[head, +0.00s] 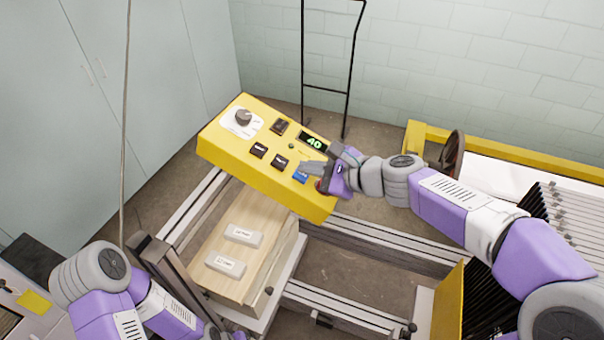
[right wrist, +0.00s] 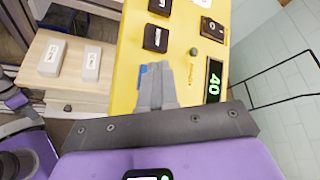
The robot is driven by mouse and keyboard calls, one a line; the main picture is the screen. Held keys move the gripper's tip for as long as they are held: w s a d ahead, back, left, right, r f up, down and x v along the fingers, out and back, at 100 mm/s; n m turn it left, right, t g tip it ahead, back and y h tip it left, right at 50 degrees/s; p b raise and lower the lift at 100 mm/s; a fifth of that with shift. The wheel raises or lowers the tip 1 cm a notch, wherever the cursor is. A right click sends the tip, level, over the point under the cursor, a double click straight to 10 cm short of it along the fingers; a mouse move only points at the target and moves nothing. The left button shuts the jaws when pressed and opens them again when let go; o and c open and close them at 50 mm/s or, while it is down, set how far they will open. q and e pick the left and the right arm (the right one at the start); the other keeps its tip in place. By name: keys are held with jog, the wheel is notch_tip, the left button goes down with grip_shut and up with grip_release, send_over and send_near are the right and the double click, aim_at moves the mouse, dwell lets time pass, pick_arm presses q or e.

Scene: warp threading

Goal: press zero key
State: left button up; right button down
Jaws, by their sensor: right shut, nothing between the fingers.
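The yellow control box (head: 225,150) carries several dark keys, a knob, a green display reading 40 and one blue key (head: 300,177). No zero marking is readable on any key. My right gripper (head: 307,168) is shut and empty, its fingertips over the blue key and partly hiding it. In the right wrist view the closed fingertips (right wrist: 155,70) overlap the blue key (right wrist: 143,69), whose edge shows beside them. I cannot tell whether they touch it. My left arm shows at the lower left, but its fingers do not show.
A wooden block (head: 200,245) with two white labelled pieces (head: 243,235) sits below the box on a metal rail frame (head: 350,300). A black upright frame (head: 304,60) stands behind the box. Rows of dark strands (head: 540,225) lie at the right.

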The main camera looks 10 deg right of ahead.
jog(key=shift+a+f+b, duration=0.15)
jog(key=shift+f+b, duration=0.3)
dwell(0.6)
jog(key=shift+s+d+r+p, duration=0.1)
jog(key=shift+d+r+p, duration=0.05)
jog(key=shift+r+p, duration=0.3)
jog(key=shift+s+d+r+p, duration=0.1)
jog(key=shift+d+r+p, duration=0.05)
jog(key=shift+r+p, duration=0.2)
jog(key=shift+w+r, duration=0.1)
jog(key=shift+r, duration=0.05)
jog(key=r+p, duration=0.1)
jog(key=d+r+p, duration=0.1)
jog(key=r, duration=0.1)
jog(key=s+r+p, duration=0.1)
jog(key=p, duration=0.1)
jog(key=shift+d+r, duration=0.2)
jog(key=shift+d, duration=0.1)
dwell(0.7)
